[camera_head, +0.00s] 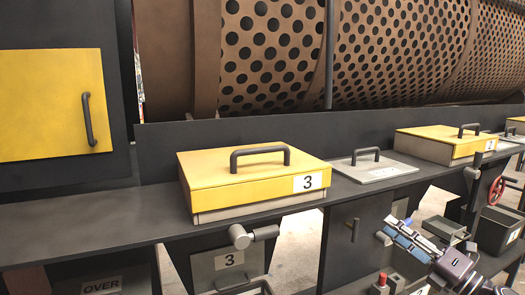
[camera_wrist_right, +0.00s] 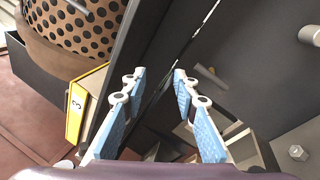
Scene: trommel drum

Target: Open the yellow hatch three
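The yellow hatch three (camera_head: 230,180) sits on the dark ledge in the middle of the head view, with its lid down on a grey base. A dark bar handle (camera_head: 260,153) stands on its top, and a white label "3" is on its front. My right gripper (camera_head: 406,238) is to the right of the hatch and lower, in front of the dark panel, apart from it. In the right wrist view its blue fingers (camera_wrist_right: 158,82) are spread with nothing between them. A yellow face with a "3" (camera_wrist_right: 75,118) shows left of the fingers there. My left gripper is not in view.
A grey lid with a handle (camera_head: 375,170) and another yellow hatch (camera_head: 440,143) lie along the ledge to the right. A yellow door (camera_head: 50,105) is at the left. The perforated drum (camera_head: 400,45) is behind. A grey knob (camera_head: 240,237) sticks out below hatch three.

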